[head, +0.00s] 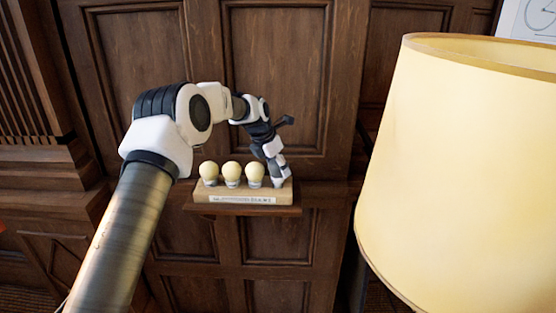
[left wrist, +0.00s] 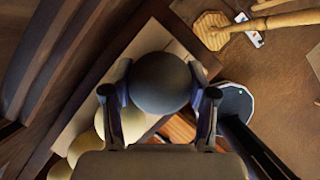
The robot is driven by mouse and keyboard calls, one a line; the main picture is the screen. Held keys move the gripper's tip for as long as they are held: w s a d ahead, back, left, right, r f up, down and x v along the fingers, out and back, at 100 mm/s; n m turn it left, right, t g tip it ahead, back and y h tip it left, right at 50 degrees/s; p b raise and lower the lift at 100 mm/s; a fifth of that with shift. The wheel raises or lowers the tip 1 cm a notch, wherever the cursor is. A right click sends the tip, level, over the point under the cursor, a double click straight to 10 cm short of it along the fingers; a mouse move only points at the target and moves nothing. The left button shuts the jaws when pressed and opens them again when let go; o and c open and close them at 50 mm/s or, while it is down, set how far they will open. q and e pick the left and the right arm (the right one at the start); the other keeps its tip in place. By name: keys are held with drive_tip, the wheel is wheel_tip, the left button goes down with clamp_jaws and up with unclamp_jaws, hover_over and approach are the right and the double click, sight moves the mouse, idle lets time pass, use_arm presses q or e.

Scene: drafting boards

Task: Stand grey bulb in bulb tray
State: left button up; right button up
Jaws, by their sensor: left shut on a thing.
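The bulb tray (head: 215,199) is a light wood block with a label on its front, on a small dark wooden ledge. Three cream bulbs (head: 231,171) stand upright in a row on it, from its left end to past the middle. My left gripper (head: 279,181) points down at the tray's right end. The left wrist view shows it shut on the dark round grey bulb (left wrist: 161,82), with the tray's pale wood (left wrist: 147,42) below and the cream bulbs (left wrist: 121,121) beside it. I cannot tell whether the grey bulb's base touches the tray. My right gripper is out of view.
A large cream lampshade (head: 460,170) fills the right of the head view. Dark wood panelling (head: 275,75) rises behind the tray. In the left wrist view, a wooden tool (left wrist: 212,28) lies on a brown surface lower down.

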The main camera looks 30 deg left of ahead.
use_arm(q)
drive_tip(key=shift+f, duration=0.7)
idle(0.5)
drive_tip(key=o, duration=1)
drive_tip(key=v, duration=1.2)
drive_tip(key=shift+f, duration=0.1)
